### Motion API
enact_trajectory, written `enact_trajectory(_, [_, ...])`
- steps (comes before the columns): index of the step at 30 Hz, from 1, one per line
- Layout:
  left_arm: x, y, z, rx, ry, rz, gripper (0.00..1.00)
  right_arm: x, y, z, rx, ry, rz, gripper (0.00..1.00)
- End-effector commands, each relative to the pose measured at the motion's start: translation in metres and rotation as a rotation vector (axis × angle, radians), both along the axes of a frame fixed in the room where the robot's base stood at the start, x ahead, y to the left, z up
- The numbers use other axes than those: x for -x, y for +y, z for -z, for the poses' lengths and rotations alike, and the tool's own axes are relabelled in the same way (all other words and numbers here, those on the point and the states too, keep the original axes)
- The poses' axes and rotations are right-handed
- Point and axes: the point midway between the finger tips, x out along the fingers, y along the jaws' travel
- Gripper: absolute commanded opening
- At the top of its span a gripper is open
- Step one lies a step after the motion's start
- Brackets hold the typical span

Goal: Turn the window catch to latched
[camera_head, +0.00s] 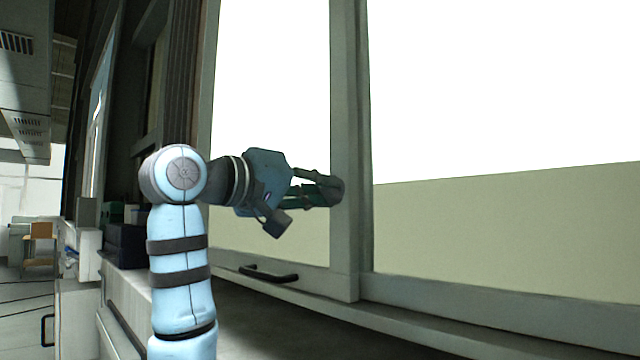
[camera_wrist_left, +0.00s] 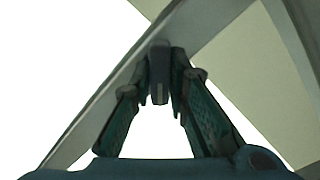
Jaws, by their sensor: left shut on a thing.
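The window catch (camera_wrist_left: 159,72) shows in the left wrist view as a short dark grey lever on the window frame, between my fingertips. My left gripper (camera_wrist_left: 162,92) has one finger on each side of it and is shut on it. In the head view my left gripper (camera_head: 328,190) reaches in from the left, its fingertips at the upright stile (camera_head: 349,110) of the window. There the fingers mostly hide the catch, so I cannot tell how far it is turned. My right gripper is in neither view.
A black bar handle (camera_head: 268,274) sits on the window's bottom rail, below my left gripper. The sill (camera_head: 420,330) runs along the bottom to the right. Dark boxes (camera_head: 125,245) stand on a pale cabinet at the left. Floor shows at far left.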

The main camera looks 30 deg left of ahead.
Motion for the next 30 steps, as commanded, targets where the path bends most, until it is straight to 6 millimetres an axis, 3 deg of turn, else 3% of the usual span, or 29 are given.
enact_trajectory(18, [0.0,0.0,-0.001,-0.525,-0.181,0.0,0.0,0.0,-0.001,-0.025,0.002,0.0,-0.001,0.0])
enact_trajectory(30, [0.0,0.0,0.0,-0.706,-0.244,0.0,0.0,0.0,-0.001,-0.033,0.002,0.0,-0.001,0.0])
